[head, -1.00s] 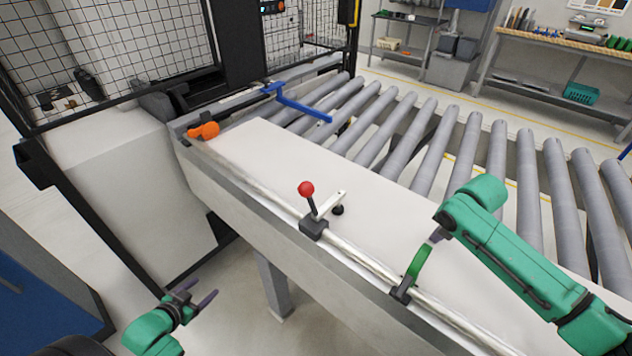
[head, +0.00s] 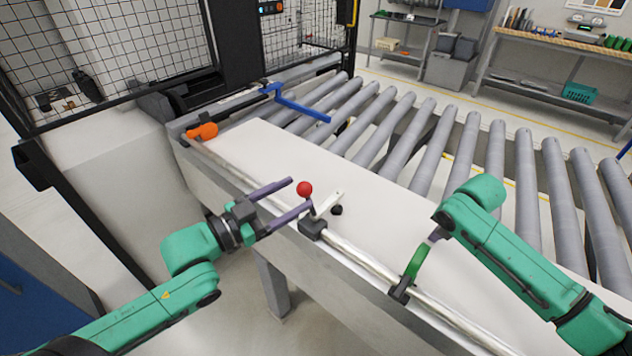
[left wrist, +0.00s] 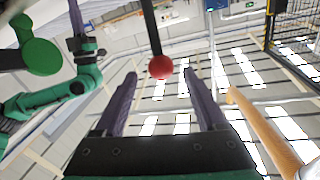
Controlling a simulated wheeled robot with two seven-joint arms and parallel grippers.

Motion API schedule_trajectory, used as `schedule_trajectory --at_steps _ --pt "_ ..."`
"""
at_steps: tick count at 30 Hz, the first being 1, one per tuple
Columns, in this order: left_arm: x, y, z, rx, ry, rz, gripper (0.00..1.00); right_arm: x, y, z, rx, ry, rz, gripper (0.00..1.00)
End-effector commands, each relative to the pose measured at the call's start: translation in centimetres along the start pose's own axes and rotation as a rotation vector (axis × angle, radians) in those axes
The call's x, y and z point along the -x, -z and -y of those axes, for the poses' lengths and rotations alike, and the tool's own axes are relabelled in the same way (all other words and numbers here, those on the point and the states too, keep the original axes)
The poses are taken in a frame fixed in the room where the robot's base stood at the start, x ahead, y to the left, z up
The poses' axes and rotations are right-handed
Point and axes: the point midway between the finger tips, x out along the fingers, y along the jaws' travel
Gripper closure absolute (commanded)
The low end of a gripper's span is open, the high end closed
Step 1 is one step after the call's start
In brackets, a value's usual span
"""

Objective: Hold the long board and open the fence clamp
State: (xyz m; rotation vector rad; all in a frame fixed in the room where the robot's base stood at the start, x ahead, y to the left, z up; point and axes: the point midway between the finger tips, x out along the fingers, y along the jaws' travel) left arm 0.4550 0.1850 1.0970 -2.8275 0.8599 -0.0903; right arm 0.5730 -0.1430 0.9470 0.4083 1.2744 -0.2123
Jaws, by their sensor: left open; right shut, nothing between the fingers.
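The long white board (head: 262,150) lies on the roller conveyor along the fence rail. The fence clamp (head: 312,228) sits on the rail, with a pale lever arm, a black tip over the board and a red ball knob (head: 304,189). My left gripper (head: 299,193) is open at the red knob. In the left wrist view the knob (left wrist: 160,67) shows between the fingertips (left wrist: 160,78); contact cannot be told. My right gripper (head: 437,236) is shut and empty, low over the board's near part, beside a green curved handle (head: 415,262) on the rail.
An orange handle (head: 203,131) stands at the rail's far end. A blue bar (head: 302,107) reaches over the far end of the rollers (head: 420,128). A wire fence (head: 110,60) stands at the back left. Shelves and a workbench stand beyond the conveyor.

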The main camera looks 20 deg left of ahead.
Motion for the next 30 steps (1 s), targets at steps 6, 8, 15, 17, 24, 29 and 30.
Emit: schedule_trajectory --at_steps 6,8,15,17,24,29,30 --pt "-3.5 0.0 0.1 0.001 0.004 -0.004 0.27 -0.7 0.6 0.3 0.001 0.010 -0.017 1.00" --pt "-4.5 0.0 0.1 0.000 0.002 -0.004 0.27 -0.6 0.6 0.3 0.001 0.010 -0.017 1.00" --pt "-6.7 -0.1 0.0 0.000 0.001 0.000 0.27 -0.7 0.6 0.3 0.001 0.010 -0.017 1.00" --pt "-6.8 -0.2 0.0 0.001 0.000 0.002 0.27 -0.7 0.6 0.3 0.001 0.010 -0.017 1.00" --pt "-6.7 -0.2 0.0 0.000 0.001 0.002 0.53 -0.7 0.6 0.3 0.001 0.010 -0.017 1.00" --pt "-6.7 -0.2 0.0 0.001 0.000 0.002 1.00 -0.7 0.6 0.3 0.001 0.010 -0.017 1.00" --pt "-6.7 -0.2 0.0 0.001 0.000 0.002 1.00 -0.7 0.6 0.3 0.000 0.010 -0.017 1.00"
